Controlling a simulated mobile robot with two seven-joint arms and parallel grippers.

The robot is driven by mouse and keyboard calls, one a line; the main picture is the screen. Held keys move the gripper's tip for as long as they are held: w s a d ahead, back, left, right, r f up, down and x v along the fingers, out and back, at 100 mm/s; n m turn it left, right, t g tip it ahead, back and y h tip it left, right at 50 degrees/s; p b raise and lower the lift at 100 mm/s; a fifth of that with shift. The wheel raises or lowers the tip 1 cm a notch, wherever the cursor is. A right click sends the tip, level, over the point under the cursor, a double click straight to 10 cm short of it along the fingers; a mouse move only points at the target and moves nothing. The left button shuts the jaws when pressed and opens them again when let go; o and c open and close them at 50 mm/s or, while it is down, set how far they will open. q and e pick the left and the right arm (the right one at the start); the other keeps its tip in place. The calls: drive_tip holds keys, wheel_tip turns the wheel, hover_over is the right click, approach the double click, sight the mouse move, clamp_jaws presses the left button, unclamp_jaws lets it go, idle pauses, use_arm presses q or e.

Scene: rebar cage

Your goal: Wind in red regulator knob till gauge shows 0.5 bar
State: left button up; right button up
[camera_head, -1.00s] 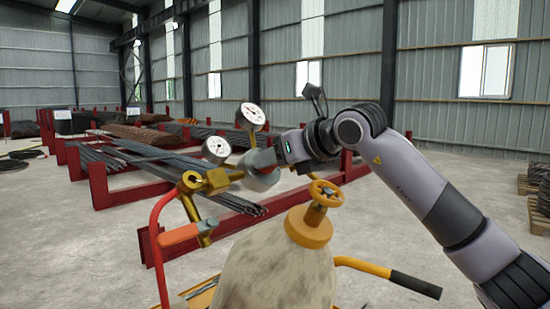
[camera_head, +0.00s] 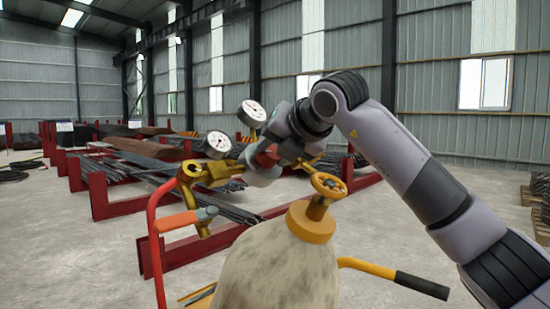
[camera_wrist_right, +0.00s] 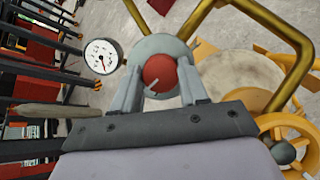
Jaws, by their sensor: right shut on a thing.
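The red regulator knob (camera_wrist_right: 160,74) sits between the fingers of my right gripper (camera_wrist_right: 160,88) in the right wrist view, and the gripper is shut on it. In the head view the knob (camera_head: 267,156) is partly covered by my right gripper (camera_head: 282,150). The brass regulator body (camera_head: 210,172) carries two white round gauges, a lower one (camera_head: 217,143) and an upper one (camera_head: 251,113). One gauge also shows in the right wrist view (camera_wrist_right: 102,57); its reading is too small to tell. My left gripper is not in view.
A large worn cylinder (camera_head: 280,270) with a yellow valve handwheel (camera_head: 328,186) stands just below my right arm. An orange-handled torch (camera_head: 185,220) and a red cart bar (camera_head: 154,235) are at left. Red racks with rebar (camera_head: 115,205) stand behind.

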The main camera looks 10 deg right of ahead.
drive_tip(key=shift+m+g+h, duration=0.3)
drive_tip(key=shift+m+h, duration=0.2)
drive_tip(key=shift+m, duration=1.5)
drive_tip(key=o, duration=1)
drive_tip(key=shift+o, duration=0.2)
drive_tip(key=b+v, duration=0.2)
drive_tip(key=v, duration=0.5)
drive_tip(key=shift+r, duration=0.1)
